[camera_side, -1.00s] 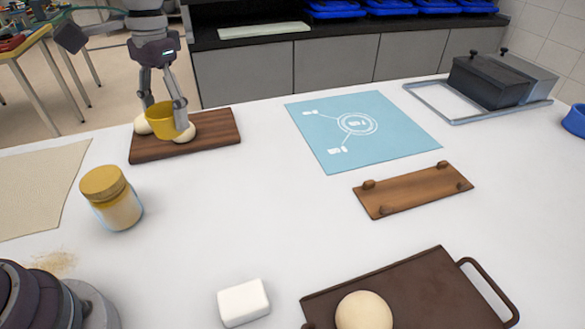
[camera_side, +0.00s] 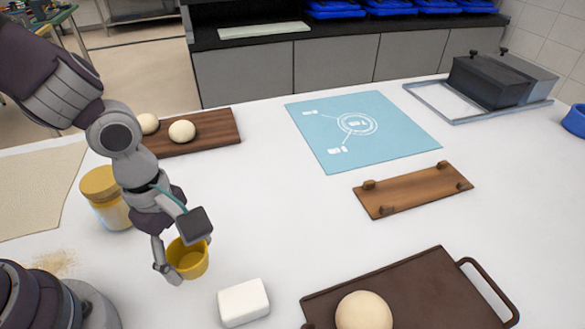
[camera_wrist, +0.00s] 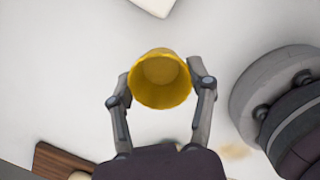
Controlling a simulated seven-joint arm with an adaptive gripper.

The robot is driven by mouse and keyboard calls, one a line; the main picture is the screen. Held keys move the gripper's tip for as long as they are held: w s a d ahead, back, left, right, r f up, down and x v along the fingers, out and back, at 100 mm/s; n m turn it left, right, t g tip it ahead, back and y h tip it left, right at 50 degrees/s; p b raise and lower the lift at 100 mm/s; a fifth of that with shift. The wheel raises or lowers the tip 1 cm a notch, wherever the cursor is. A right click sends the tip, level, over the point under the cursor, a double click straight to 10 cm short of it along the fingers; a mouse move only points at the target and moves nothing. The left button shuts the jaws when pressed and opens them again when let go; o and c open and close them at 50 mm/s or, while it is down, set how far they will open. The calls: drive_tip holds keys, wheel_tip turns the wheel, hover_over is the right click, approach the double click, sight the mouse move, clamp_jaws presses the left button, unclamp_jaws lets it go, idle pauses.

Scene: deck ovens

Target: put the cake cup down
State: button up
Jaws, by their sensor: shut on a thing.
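The yellow cake cup (camera_side: 187,260) is between the fingers of my gripper (camera_side: 182,262) in the side view, left of the white block. In the wrist view the cup (camera_wrist: 160,80) shows its open, empty inside, with a finger of my gripper (camera_wrist: 160,88) against each side. My gripper is shut on the cup. The cup looks roughly upright. I cannot tell whether its base touches the white table (camera_side: 270,190).
A white block (camera_side: 243,302) lies close to the right of the cup. A jar (camera_side: 103,190) with a yellow lid stands behind my arm. A brown tray (camera_side: 425,285) with a dough ball (camera_side: 363,311) is at front right. The table's middle is clear.

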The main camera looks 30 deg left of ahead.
hover_over(284, 241)
drive_tip(key=shift+s+a+f, duration=0.15)
drive_tip(key=shift+a+f, duration=0.1)
drive_tip(key=shift+f, duration=0.65)
drive_tip(key=shift+d+f, duration=0.1)
drive_tip(key=shift+f, duration=1.45)
drive_tip(key=o, duration=0.9)
drive_tip(key=shift+f, duration=0.1)
